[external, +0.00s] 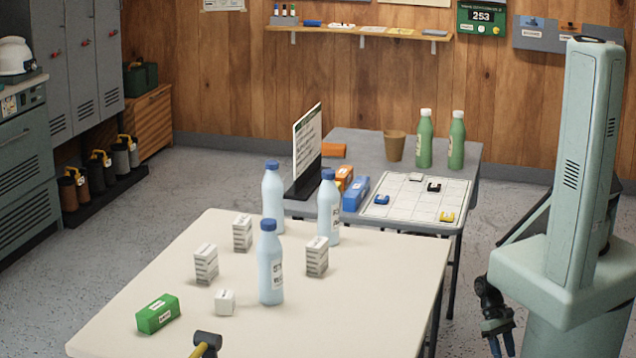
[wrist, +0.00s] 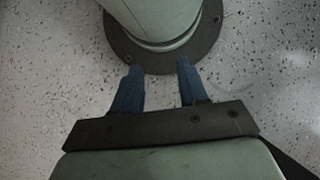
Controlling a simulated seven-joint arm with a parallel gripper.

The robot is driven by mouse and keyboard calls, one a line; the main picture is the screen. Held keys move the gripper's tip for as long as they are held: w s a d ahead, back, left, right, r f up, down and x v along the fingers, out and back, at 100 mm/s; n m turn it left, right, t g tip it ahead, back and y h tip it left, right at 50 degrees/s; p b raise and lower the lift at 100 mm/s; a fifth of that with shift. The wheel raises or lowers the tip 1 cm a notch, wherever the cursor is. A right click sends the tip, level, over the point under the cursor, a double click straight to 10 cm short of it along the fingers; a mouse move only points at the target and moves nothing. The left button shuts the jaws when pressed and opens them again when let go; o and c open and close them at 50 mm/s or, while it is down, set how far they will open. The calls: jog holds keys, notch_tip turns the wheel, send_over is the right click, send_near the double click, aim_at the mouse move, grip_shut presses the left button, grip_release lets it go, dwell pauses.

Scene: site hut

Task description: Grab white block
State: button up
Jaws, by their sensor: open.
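A small white block (external: 225,301) sits on the near cream table (external: 380,290), between a green box and a light blue bottle. My gripper (external: 502,346) hangs at the right of the external view, off the table's right side and well apart from the block. In the wrist view my gripper (wrist: 160,85) shows two blue fingers spread apart with nothing between them. The wrist view shows only floor and my base, not the block.
A green box (external: 158,314), several light blue bottles (external: 270,265) and grey-white striped stacks (external: 206,264) stand around the block. A hammer (external: 207,343) is at the table's front edge. A second table (external: 350,144) behind holds green bottles and a grid board (external: 418,200).

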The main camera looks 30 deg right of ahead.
dwell(0.4)
jog(key=o, duration=0.6)
jog(key=shift+c, duration=0.2)
